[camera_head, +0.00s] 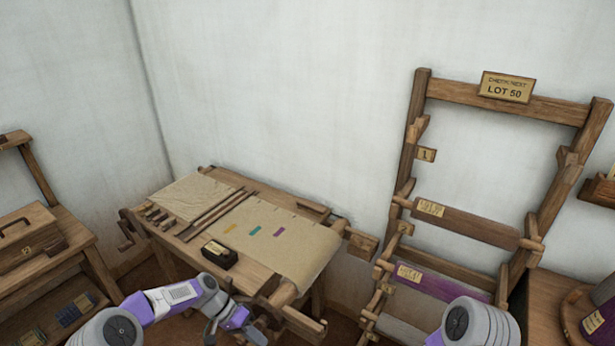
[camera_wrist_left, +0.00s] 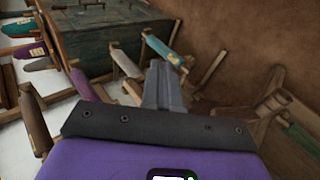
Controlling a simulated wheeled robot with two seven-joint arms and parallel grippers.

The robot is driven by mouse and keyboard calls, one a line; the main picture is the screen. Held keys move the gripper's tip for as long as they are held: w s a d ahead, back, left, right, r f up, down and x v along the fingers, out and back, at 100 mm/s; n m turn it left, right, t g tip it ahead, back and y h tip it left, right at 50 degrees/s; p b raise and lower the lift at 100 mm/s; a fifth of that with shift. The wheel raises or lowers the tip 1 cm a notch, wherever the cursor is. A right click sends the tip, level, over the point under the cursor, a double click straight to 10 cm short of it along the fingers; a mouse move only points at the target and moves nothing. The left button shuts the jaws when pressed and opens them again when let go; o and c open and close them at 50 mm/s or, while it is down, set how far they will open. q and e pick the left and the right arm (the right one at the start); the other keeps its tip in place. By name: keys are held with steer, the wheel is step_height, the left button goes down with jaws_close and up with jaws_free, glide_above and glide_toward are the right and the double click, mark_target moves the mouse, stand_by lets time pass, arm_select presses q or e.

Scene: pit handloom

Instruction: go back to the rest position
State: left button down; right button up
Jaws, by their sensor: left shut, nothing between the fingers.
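My left arm comes in from the bottom left in the head view. My left gripper (camera_head: 236,319) is low, in front of the loom table's near side, partly cut off by the lower edge. In the left wrist view my left gripper (camera_wrist_left: 157,70) has its grey fingers together with nothing between them. My right arm shows only as a white and purple link at the bottom right of the head view. My right gripper is out of view.
The wooden loom (camera_head: 317,240) with beige cloth and a dark box (camera_head: 219,254) stands close. A rack (camera_head: 416,130) with rolls stands right, shelves (camera_head: 75,235) left. The left wrist view shows a dark green chest (camera_wrist_left: 100,50) and several wooden handles close to the fingers.

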arm_select(q)
steer(key=s+d+f+n+t+y, duration=0.2)
steer(key=s+d+f+n, duration=0.25)
steer(key=s+f, duration=0.65)
steer(key=s+f+n+t+y, duration=0.1)
steer(key=s+f+n+y, duration=0.1)
steer(key=s, duration=0.9)
steer(key=shift+s+a+f+n+t, duration=0.3)
steer(key=shift+f+n, duration=0.15)
steer(key=shift+n, duration=0.1)
